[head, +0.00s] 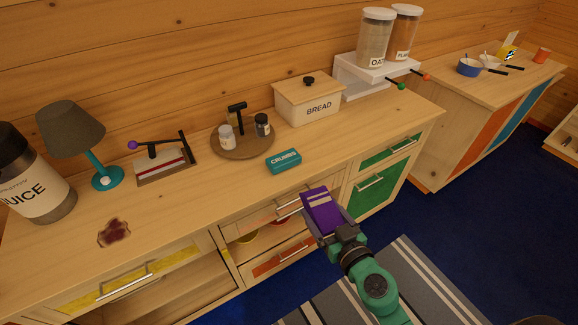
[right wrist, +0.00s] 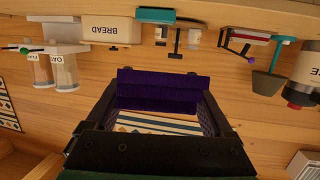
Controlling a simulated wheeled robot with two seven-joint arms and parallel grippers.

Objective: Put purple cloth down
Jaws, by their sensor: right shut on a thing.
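The purple cloth (head: 320,215) is a folded piece with pale stripes at one edge. My right gripper (head: 326,222) is shut on it and holds it in front of the counter's front edge, near the drawers. In the right wrist view the purple cloth (right wrist: 165,82) spans between the fingers. The wooden counter (head: 200,205) runs along the log wall. A dark red stain (head: 114,233) lies on its left part, apart from the cloth. My left gripper is not in view.
A teal CRUMBS box (head: 284,162), bread box (head: 308,101), round tray (head: 242,146) with two jars, lever device (head: 163,167), lamp (head: 72,135) and juice container (head: 32,185) stand on the counter. Bare wood lies around the stain and along the front. Drawer handles (head: 125,287) jut out.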

